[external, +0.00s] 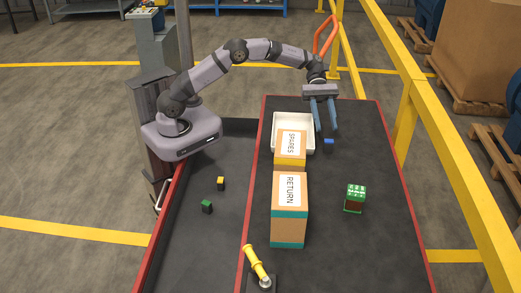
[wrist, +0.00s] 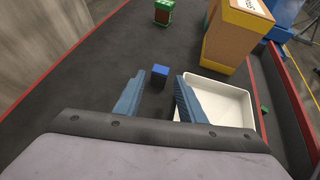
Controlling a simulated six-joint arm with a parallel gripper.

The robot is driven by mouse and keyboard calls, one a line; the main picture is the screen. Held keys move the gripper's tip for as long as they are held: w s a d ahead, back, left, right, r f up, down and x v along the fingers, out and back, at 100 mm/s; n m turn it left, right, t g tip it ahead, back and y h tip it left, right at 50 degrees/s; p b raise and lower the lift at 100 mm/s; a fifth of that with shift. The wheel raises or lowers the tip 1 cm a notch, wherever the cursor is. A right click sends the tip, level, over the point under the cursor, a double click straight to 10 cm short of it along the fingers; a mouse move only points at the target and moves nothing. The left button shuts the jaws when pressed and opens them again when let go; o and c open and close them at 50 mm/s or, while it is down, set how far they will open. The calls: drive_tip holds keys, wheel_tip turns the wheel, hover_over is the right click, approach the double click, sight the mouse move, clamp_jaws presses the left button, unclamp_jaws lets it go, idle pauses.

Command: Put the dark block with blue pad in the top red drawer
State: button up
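The dark block with blue pad (external: 328,141) stands on the black bench top, right of the white tray. In the wrist view the block (wrist: 159,73) shows between and just beyond my fingertips, its blue pad up. My gripper (external: 326,129) points down, open and empty, just above and behind the block; in the wrist view its two blue-grey fingers (wrist: 159,78) are spread apart. No drawer front can be made out clearly; a pale handle (external: 161,195) shows at the red bench's left side.
A white tray (external: 309,135) and the SPARES (external: 290,146) and RETURN (external: 290,205) boxes stand left of the block. A green-topped block (external: 355,198) stands nearer right. Small yellow-topped (external: 221,183) and green-topped (external: 206,207) blocks and a yellow lever (external: 256,264) are further left and front.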

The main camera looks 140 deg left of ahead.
sight(328, 140)
drive_tip(key=shift+f, duration=0.5)
drive_tip(key=shift+w+d+f+p, duration=0.15)
drive_tip(key=shift+w+d+p, duration=0.2)
drive_tip(key=shift+w+d, duration=0.1)
drive_tip(key=shift+w+d+f, duration=0.15)
drive_tip(key=shift+w+f, duration=0.15)
drive_tip(key=shift+w, duration=0.1)
drive_tip(key=shift+w+d+f+p, duration=0.1)
drive_tip(key=shift+w+d+p, duration=0.2)
drive_tip(key=shift+p, duration=0.4)
drive_tip(key=p+x, duration=0.2)
drive_tip(key=x, duration=0.1)
drive_tip(key=shift+w+d+f, duration=0.25)
drive_tip(key=shift+w+f, duration=0.15)
drive_tip(key=shift+f, duration=0.05)
drive_tip(key=shift+c, duration=0.2)
